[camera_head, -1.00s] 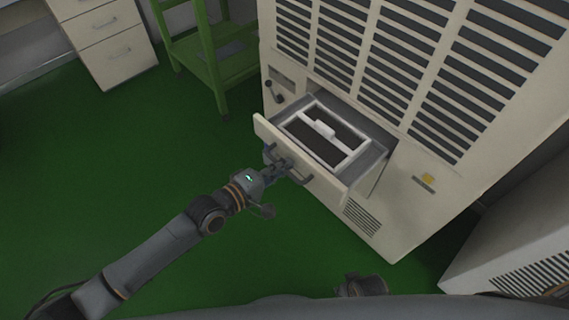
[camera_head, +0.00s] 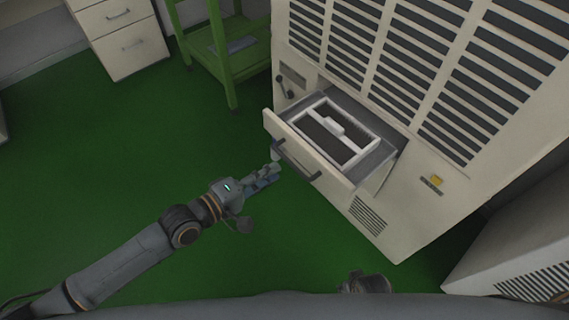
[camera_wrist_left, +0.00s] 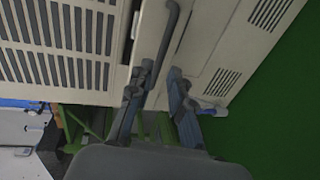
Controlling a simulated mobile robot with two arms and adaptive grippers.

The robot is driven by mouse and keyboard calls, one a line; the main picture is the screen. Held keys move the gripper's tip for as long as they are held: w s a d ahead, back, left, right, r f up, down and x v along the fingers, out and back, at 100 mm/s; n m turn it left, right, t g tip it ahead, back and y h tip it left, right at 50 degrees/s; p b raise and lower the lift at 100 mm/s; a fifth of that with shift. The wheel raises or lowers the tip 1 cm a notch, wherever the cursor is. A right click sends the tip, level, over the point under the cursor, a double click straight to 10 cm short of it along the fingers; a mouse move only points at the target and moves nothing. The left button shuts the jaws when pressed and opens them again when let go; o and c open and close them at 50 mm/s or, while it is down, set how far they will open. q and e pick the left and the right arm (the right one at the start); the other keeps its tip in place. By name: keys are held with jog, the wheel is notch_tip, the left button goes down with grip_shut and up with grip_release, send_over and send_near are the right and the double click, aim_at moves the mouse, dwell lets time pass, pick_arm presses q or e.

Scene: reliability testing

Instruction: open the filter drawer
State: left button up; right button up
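The filter drawer (camera_head: 311,163) is pulled out of the beige cabinet, with a white-framed filter (camera_head: 335,130) lying inside it. The drawer's dark bar handle (camera_head: 297,161) is on its front face and also shows in the left wrist view (camera_wrist_left: 168,35). My left gripper (camera_head: 277,175) is in front of the drawer, apart from the handle. In the left wrist view its two fingers (camera_wrist_left: 160,84) are spread with nothing between them, and the handle lies beyond the tips.
A green metal rack (camera_head: 228,62) stands behind to the left, with a white drawer unit (camera_head: 128,42) further left. Another vented unit (camera_head: 520,250) is at lower right. Green floor is clear on the left.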

pick_arm(q)
jog(key=shift+v, duration=2.4)
jog(key=s+a+f+m+g+y, duration=0.2)
jog(key=a+f+m+y, duration=0.25)
jog(key=f, duration=0.85)
jog(key=s+a+f+m+g+y, duration=0.1)
jog(key=s+a+f+m+y, duration=0.35)
jog(key=f, duration=0.85)
jog(key=s+a+f+g+y, duration=0.3)
jog(key=s+a+f+g, duration=0.25)
jog(key=s+f, duration=0.5)
jog(key=s+a+r+p, duration=0.1)
jog(key=s+p, duration=0.6)
jog(key=s, duration=0.1)
jog(key=s+a+r+m+p, duration=0.1)
jog(key=s+a+r+p, duration=0.1)
jog(key=s+p, duration=0.6)
jog(key=shift+p, duration=0.3)
pick_arm(e)
jog(key=s+d+r+g, duration=0.1)
jog(key=s+d, duration=0.2)
jog(key=s, duration=1.3)
